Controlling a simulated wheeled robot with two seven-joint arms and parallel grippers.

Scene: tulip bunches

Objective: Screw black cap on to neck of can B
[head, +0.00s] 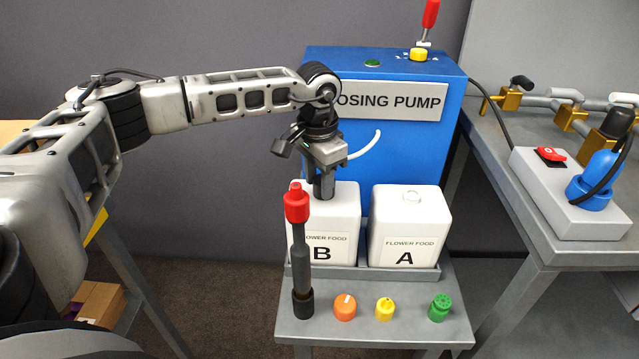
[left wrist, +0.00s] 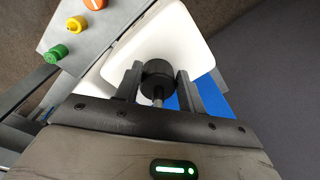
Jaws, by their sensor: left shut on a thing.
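Can B (head: 340,240) is a white can marked "FLOWER FOOD B", upright in the tray at the foot of the blue pump. My left gripper (head: 324,190) points down over its top. In the left wrist view, my left gripper (left wrist: 157,84) is shut on the round black cap (left wrist: 158,71), with one finger on each side. The white top of a can (left wrist: 188,40) lies just beyond the cap. The neck of can B is hidden by the cap and fingers, so I cannot tell whether the cap is seated on it. My right gripper is out of view.
Can A (head: 409,230) stands right of can B, its neck open. A dark upright tool with a red top (head: 301,245) stands in front of can B. Orange (head: 344,307), yellow (head: 385,309) and green (head: 440,307) caps sit along the front. The blue dosing pump (head: 400,130) stands behind.

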